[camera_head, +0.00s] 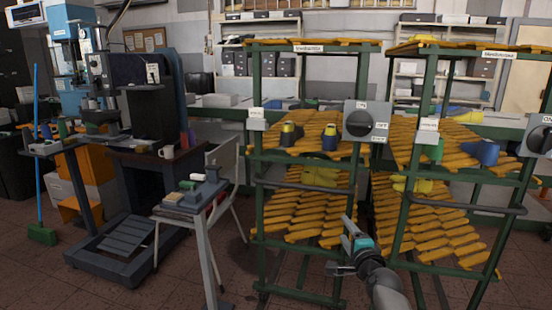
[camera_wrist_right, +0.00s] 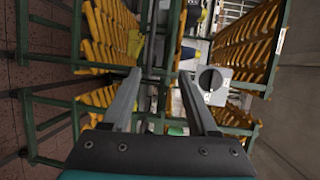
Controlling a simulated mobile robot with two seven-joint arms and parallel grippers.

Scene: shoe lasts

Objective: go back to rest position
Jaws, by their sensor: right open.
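My right gripper (camera_head: 350,240) is in front of the gap between two green racks, low in the head view. In the right wrist view its two fingers (camera_wrist_right: 158,98) are spread apart with nothing between them. My left gripper is not in the head view. Shoe lasts sit on the racks' slatted yellow shelves: a yellow-and-dark one (camera_head: 290,133) and a dark one with a yellow top (camera_head: 329,137) on the left rack, and a blue one (camera_head: 484,152) on the right rack.
The left rack (camera_head: 253,180) and right rack (camera_head: 402,215) stand close ahead. Grey switch boxes (camera_head: 366,122) are mounted on them. A small grey stand (camera_head: 200,225) with a vise and a blue machine (camera_head: 75,45) are at left. The floor (camera_head: 180,285) at front left is clear.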

